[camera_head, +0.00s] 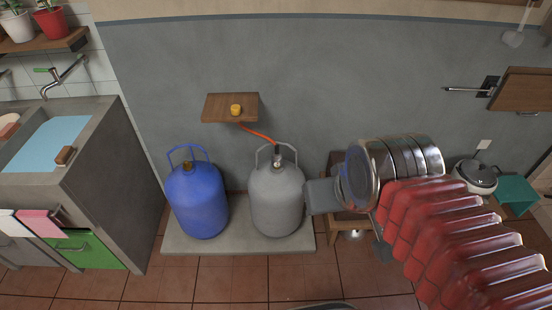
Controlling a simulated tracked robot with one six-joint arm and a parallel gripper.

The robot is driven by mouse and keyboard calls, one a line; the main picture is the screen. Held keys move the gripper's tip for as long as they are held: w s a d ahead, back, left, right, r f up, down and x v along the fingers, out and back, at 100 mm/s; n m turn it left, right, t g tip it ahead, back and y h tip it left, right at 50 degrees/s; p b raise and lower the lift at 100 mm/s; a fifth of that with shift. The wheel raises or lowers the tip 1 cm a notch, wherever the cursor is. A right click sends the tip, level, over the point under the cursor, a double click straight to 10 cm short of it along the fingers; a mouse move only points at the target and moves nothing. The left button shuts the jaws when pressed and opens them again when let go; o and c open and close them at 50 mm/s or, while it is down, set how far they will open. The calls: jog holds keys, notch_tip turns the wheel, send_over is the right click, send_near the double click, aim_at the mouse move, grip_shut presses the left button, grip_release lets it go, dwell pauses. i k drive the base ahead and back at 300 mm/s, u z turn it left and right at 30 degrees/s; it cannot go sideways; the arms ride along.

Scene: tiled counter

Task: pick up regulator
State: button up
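A small yellow-orange round piece (236,109), which looks like the regulator, sits on a wooden wall shelf (214,108). An orange hose (258,132) runs from under the shelf down to the top of the grey gas cylinder (276,205). A small fitting (278,150) shows there, too small to make out. A blue gas cylinder (199,205) stands to the left. My gripper (318,196) is a grey block at the end of my arm, right of the grey cylinder and lower than the shelf. It appears empty, but its fingers cannot be made out. I cannot tell whether it touches the cylinder.
Both cylinders stand upright on a low concrete slab (180,243). A concrete sink unit (105,170) is at the left. Behind my arm is a wooden stool (337,220). A pot (477,177) is at the right. The wall around the shelf is clear.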

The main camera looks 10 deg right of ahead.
aim_at(277, 160)
jog(key=z, duration=0.05)
jog(key=i, duration=1)
jog(key=u, duration=0.05)
